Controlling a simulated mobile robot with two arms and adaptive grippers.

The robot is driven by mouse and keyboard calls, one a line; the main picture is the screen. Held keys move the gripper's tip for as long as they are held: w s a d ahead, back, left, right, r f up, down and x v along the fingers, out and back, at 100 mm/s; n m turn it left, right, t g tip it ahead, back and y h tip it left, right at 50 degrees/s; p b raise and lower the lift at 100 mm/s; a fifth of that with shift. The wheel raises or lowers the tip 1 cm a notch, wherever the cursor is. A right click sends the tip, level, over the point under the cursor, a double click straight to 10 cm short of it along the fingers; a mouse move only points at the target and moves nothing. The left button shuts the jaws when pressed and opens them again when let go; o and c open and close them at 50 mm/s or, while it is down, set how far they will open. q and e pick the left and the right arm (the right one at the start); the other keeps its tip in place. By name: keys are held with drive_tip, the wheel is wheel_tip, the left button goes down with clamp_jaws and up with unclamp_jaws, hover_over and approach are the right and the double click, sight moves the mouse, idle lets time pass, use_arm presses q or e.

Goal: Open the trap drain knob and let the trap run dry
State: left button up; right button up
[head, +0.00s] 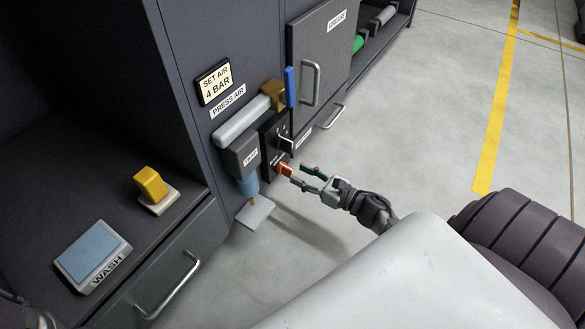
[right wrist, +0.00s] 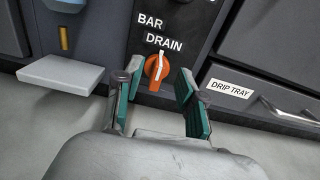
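The orange drain knob (head: 285,169) sits low on a black panel under the printed word DRAIN. In the right wrist view the knob (right wrist: 157,67) shows its pale pointer standing nearly upright. The trap (head: 247,160) is a grey block with a blue bowl (head: 248,186) below it. My right gripper (head: 307,176) is open, its green-padded fingers pointing at the knob. In the right wrist view the open fingers (right wrist: 158,88) lie to either side of and nearer than the knob, with nothing between them.
A pale drip plate (head: 254,213) sits below the bowl. A blue-handled valve (head: 290,86) and a grey pipe (head: 240,120) are above the panel. The DRIP TRAY drawer (right wrist: 231,88) is right of the knob. A yellow block (head: 151,184) and WASH pad (head: 93,253) lie left. Open floor lies right.

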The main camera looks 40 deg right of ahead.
sight(292, 170)
drive_tip(key=shift+b+x, duration=0.45)
drive_tip(key=shift+x, duration=1.3)
clamp_jaws()
